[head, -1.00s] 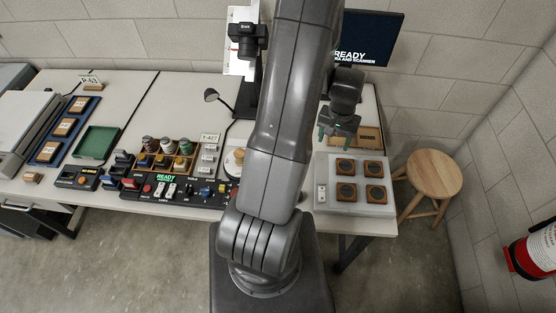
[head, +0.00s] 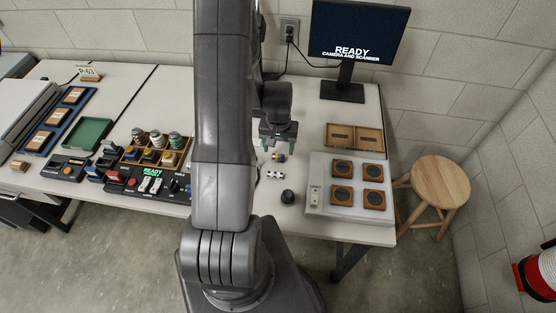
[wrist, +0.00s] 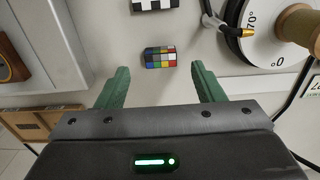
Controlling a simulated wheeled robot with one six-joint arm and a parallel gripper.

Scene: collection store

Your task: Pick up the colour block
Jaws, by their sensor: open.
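The colour block (head: 279,157) is a small block with a patchwork of coloured squares, lying on the table. In the wrist view the colour block (wrist: 160,57) lies across the gap between the two green fingers, near the level of their tips. My gripper (head: 278,142) is open and empty; in the head view it hangs just above and behind the block. In the wrist view the gripper (wrist: 160,70) has clear space on both sides of the block. I cannot tell the height left between fingertips and table.
A black-and-white patterned block (head: 275,174) and a dark knob-like object (head: 288,196) lie nearby. A grey tray (head: 315,172) with dark discs is to the right, a wooden box (head: 355,128) behind.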

